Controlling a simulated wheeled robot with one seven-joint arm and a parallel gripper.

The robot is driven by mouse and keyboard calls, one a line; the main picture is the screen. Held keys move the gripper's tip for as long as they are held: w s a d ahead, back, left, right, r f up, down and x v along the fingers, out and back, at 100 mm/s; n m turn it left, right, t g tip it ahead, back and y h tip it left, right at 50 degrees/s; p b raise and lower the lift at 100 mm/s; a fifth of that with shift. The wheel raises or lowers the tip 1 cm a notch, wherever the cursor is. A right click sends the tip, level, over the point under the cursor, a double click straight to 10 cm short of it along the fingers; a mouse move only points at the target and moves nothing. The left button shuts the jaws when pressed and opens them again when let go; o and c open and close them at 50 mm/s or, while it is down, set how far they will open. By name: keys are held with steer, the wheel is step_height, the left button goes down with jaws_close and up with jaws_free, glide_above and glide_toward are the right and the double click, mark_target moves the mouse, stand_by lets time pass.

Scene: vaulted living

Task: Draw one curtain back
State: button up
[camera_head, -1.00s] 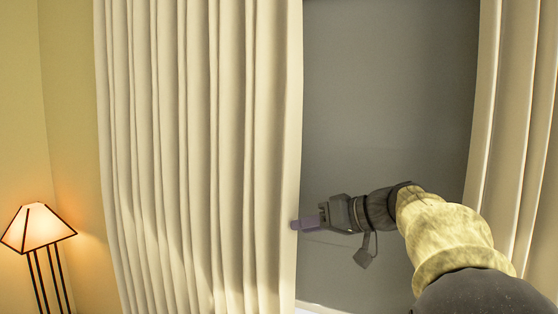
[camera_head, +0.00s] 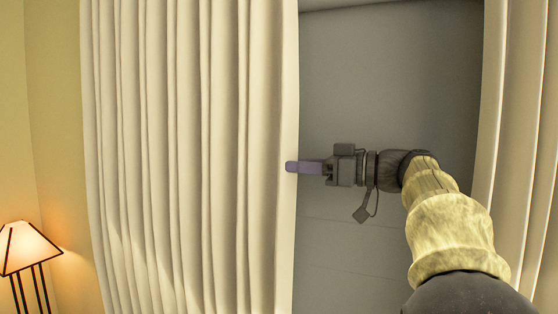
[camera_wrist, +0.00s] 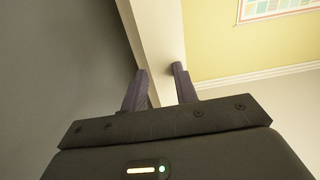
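The left cream curtain (camera_head: 190,150) hangs in long vertical folds and covers the left and middle of the head view. The right cream curtain (camera_head: 515,130) hangs at the right edge. My gripper (camera_head: 296,167) is at the inner, right-hand edge of the left curtain, pointing left. One purple finger shows in front of that edge; the other is hidden in the head view. In the wrist view the two fingers (camera_wrist: 159,80) stand apart, one on each side of the pale curtain edge (camera_wrist: 158,40). Whether they touch the cloth is unclear.
A plain grey surface (camera_head: 380,60) fills the gap between the curtains. A lit lamp (camera_head: 28,247) on dark legs stands at the lower left by the yellow wall (camera_head: 50,130). The wrist view shows a framed picture (camera_wrist: 275,8) on a yellow wall.

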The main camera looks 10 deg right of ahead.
mark_target(279, 164)
steer(key=p+x, duration=0.1)
steer(key=x, duration=0.3)
steer(key=shift+a+r+p, duration=0.15)
steer(key=shift+r+p, duration=0.05)
steer(key=shift+p, duration=0.2)
steer(key=shift+w+a+f, duration=0.15)
steer(key=shift+w+a, duration=0.15)
steer(key=shift+a, duration=0.15)
jaws_close()
